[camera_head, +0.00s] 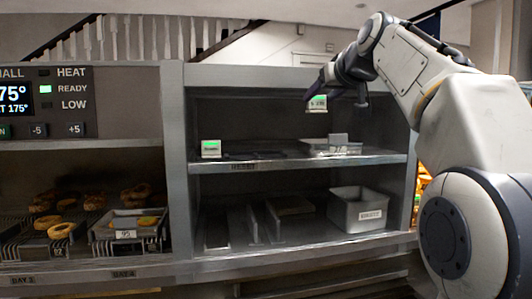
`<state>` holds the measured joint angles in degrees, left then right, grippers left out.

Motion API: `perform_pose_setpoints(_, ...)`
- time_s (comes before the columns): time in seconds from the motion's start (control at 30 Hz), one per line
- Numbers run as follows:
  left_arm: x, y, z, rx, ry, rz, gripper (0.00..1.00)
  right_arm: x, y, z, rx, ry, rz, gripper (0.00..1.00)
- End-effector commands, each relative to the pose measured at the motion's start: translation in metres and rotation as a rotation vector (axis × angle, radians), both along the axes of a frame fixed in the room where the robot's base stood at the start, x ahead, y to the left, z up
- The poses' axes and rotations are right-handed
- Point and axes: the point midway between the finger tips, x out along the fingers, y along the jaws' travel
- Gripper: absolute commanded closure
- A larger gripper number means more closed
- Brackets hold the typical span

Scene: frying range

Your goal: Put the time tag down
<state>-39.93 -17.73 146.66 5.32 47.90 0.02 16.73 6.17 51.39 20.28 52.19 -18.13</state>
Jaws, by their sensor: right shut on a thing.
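A small white time tag with a green top (317,103) hangs from my right gripper (312,91), whose dark fingers are shut on it. It is in the air in front of the upper shelf's opening, above and apart from the shelf surface. A similar white and green tag (210,149) stands upright at the left end of the upper shelf (222,167). My left gripper does not show.
A shallow metal tray (332,149) sits right on the upper shelf. Below are a metal bin (359,210) and upright dividers. At left, a warming cabinet holds fried rings, trays and a control panel (45,100). The shelf's middle holds something dark and flat.

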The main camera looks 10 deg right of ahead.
Motion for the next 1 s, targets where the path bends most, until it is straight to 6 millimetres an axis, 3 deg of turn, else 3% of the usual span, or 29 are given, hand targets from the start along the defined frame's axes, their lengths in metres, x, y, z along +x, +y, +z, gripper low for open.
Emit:
perform_pose_setpoints(0.13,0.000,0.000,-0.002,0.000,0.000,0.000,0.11,0.007,0.015,-0.011,0.000,0.003,0.003,0.94)
perform_pose_setpoints(0.4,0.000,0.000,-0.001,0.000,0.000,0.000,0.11,0.034,0.068,-0.046,-0.001,0.003,0.004,0.94)
perform_pose_setpoints(0.6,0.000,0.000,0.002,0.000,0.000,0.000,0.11,0.050,0.095,-0.066,0.000,0.003,0.000,0.94)
perform_pose_setpoints(0.77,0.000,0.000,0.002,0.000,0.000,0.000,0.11,0.053,0.102,-0.073,-0.001,0.001,0.000,0.94)
perform_pose_setpoints(1.0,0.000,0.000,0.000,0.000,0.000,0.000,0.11,0.053,0.102,-0.104,0.000,0.002,-0.001,0.94)
